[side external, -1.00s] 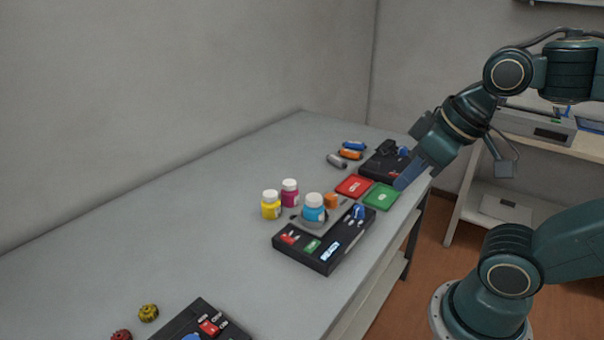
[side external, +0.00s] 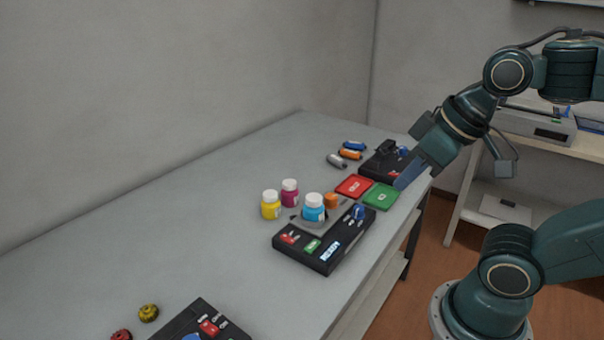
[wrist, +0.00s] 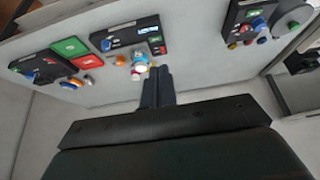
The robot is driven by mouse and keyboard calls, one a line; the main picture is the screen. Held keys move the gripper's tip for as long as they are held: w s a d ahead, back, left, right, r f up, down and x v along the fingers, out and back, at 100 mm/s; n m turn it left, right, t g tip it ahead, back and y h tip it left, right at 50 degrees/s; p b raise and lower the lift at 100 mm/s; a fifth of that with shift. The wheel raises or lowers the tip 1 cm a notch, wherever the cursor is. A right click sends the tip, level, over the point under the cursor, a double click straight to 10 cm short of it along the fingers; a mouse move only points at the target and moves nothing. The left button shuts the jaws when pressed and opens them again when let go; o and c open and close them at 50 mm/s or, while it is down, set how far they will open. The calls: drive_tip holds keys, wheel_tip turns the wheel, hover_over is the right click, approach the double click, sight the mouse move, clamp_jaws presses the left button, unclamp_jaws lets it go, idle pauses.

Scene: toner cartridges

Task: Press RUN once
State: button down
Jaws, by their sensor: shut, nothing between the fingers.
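My gripper (side external: 404,180) is shut and empty. In the side view its blue-grey fingertips appear beside the outer edge of the green pad (side external: 381,196); I cannot tell whether they touch it. The fingers also show in the wrist view (wrist: 158,85). A red pad (side external: 353,186) lies next to the green one, and both carry small markings too small to read. The black console (side external: 310,262) in front of them has a red part, a green part, a lit display and a blue knob. I cannot read which button is RUN.
Another black device (side external: 376,165) sits beyond the pads. Several small cylinders (side external: 350,154) lie near it. The left part of the grey table (side external: 150,240) is mostly clear.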

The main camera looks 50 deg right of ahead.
drive_tip(key=shift+w, duration=0.15)
idle(0.5)
drive_tip(key=n+g+y, duration=0.2)
drive_tip(key=n+y, duration=0.2)
drive_tip(key=y, duration=0.3)
hover_over(305, 249)
drive_tip(key=s+d, duration=0.2)
wheel_tip(305, 249, down, 13)
drive_tip(key=shift+w+d+f+y, duration=0.2)
drive_tip(key=shift+d+f+y, duration=0.15)
drive_tip(key=shift+f, duration=0.15)
drive_tip(key=shift+w+d+f+y, duration=0.15)
drive_tip(key=shift+d+f+y, duration=0.1)
drive_tip(key=shift+f+y, duration=0.15)
drive_tip(key=shift+f, duration=0.2)
drive_tip(key=shift+f, duration=4.3)
drive_tip(key=shift+f, duration=0.55)
